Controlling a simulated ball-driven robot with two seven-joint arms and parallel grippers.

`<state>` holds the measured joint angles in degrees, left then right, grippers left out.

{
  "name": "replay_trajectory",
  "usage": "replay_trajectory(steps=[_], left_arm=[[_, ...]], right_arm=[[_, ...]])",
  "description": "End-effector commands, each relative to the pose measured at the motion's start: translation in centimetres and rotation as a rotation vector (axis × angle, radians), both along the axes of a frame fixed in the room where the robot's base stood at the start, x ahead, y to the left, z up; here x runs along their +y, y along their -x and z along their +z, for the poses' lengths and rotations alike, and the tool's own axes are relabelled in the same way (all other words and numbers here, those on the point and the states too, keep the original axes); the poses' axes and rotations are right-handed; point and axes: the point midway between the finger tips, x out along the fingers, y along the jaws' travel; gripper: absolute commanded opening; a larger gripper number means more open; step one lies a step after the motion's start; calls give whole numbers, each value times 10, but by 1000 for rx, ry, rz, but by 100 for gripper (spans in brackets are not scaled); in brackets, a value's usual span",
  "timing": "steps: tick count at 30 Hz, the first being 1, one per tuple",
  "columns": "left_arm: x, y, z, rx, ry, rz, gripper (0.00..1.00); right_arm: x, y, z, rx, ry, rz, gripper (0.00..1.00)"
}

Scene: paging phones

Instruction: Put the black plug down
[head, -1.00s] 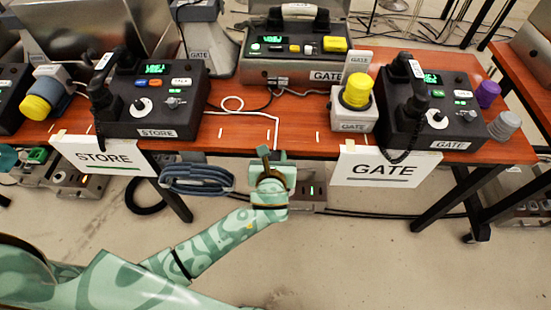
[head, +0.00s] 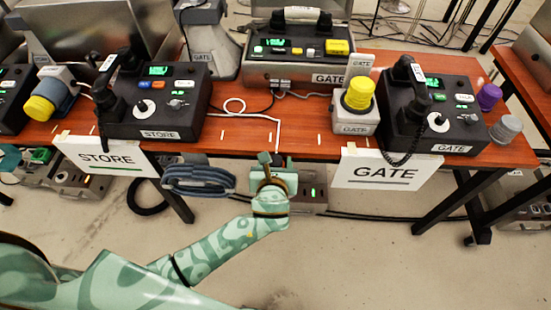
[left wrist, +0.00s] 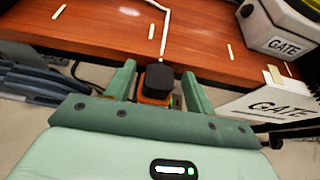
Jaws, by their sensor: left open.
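A black, block-shaped thing (left wrist: 160,80), which looks like the black plug, shows in the left wrist view with an orange part under it. It lies between the fingers of my left gripper (left wrist: 160,84), with a gap on each side. The gripper is open and also shows in the head view (head: 276,166), just in front of the table's front edge. I cannot make out the plug in the head view. A white cord (left wrist: 165,25) runs over the table to the edge right above the plug; I cannot tell whether they are joined. My right gripper is not in view.
The brown table (head: 310,140) carries a STORE phone unit (head: 155,110) at left and a GATE phone unit (head: 430,115) at right. STORE (head: 105,158) and GATE (head: 385,168) signs hang at its front. Coiled blue-grey cable (head: 198,180) hangs left of my gripper.

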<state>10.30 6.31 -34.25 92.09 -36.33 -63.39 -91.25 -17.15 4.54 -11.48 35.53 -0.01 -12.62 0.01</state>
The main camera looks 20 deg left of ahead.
Motion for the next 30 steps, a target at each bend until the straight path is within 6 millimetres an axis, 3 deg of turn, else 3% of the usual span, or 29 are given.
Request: replay_trajectory(steps=[3, 12, 18, 30], left_arm=[[-8, 25, 20, -3, 1, -2, 54], [-23, 78, 44, -3, 2, -1, 54], [-26, 89, 48, -3, 2, 0, 54], [-26, 89, 47, -3, 2, 0, 54]], right_arm=[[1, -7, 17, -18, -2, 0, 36], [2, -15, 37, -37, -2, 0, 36], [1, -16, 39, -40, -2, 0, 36], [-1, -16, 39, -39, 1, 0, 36]])
